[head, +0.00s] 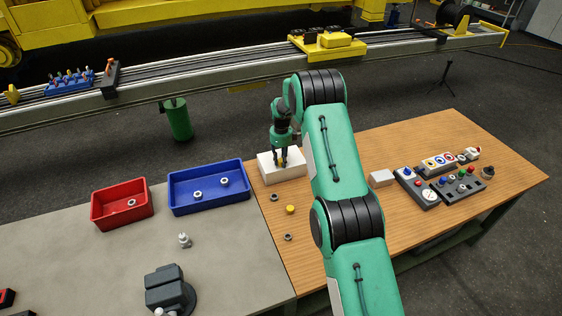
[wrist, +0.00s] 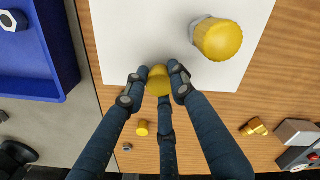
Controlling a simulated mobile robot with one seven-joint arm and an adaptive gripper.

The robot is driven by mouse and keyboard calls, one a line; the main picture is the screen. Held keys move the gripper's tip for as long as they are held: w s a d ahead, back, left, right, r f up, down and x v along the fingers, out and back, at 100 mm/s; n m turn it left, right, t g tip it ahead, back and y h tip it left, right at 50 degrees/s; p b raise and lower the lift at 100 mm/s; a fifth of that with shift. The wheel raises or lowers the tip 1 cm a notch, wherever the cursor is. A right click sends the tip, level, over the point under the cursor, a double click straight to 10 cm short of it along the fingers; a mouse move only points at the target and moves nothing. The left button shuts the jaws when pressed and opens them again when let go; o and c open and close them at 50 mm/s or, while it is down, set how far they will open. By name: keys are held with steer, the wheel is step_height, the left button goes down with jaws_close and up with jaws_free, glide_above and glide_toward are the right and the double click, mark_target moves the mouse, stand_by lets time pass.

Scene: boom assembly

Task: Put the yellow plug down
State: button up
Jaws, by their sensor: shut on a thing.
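My gripper (head: 281,160) is over the white block (head: 268,172) on the wooden table. In the wrist view the dark fingers of my gripper (wrist: 158,78) are closed around a yellow plug (wrist: 157,84), near the edge of the white block (wrist: 140,35). I cannot tell whether the held plug touches the block. A second, larger-looking yellow plug (wrist: 220,41) with a grey piece at its side is at the block. Another yellow piece (head: 290,209) lies on the wood in front of the block; it also shows in the wrist view (wrist: 143,128).
Dark nuts (head: 274,197) lie near the loose yellow piece. A blue bin (head: 208,204) and a red bin (head: 122,221) stand to the left. A brass piece (wrist: 254,127) lies right of my fingers. Control boxes (head: 416,189) stand right of my arm.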

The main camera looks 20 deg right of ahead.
mark_target(281, 160)
steer(key=shift+f, duration=0.2)
steer(key=o, duration=0.8)
steer(key=shift+o, duration=0.2)
steer(key=shift+r, duration=0.1)
step_height(281, 160, up, 12)
stand_by(0.4)
stand_by(0.4)
